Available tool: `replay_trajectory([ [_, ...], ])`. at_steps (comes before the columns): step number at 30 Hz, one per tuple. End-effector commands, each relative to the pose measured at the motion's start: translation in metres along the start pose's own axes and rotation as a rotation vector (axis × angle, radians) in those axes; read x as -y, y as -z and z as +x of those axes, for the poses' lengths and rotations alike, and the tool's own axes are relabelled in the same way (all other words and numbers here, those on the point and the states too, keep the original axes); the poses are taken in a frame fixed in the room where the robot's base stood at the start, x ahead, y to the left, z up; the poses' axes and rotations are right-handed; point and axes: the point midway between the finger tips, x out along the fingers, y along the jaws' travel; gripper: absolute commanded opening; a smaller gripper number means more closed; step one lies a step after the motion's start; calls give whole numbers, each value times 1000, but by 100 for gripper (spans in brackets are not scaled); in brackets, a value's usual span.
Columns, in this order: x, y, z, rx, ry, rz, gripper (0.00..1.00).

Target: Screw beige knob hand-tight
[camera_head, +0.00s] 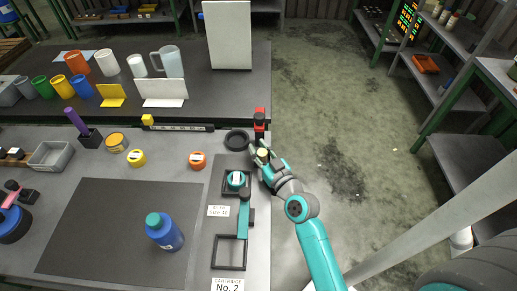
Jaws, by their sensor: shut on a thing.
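The small round beige knob (263,153) shows at the tip of my gripper (261,157), by the right edge of the grey worktable (187,150). My gripper reaches in from the lower right and is shut on the knob. A red and black upright part (259,120) stands right behind the knob. I cannot tell from this view whether the knob touches it or is threaded on anything. The fingers hide the lower side of the knob.
A black ring (236,140) lies nearby. A blue bottle (164,232) stands on the dark mat (100,225). Open floor lies right.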

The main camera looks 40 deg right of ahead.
Motion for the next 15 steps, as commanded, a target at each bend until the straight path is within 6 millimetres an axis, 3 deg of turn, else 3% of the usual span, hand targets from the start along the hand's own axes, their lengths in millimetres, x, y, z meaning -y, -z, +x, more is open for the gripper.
replay_trajectory([
  [15,-1,-2,-1,4,-26,0,0],
])
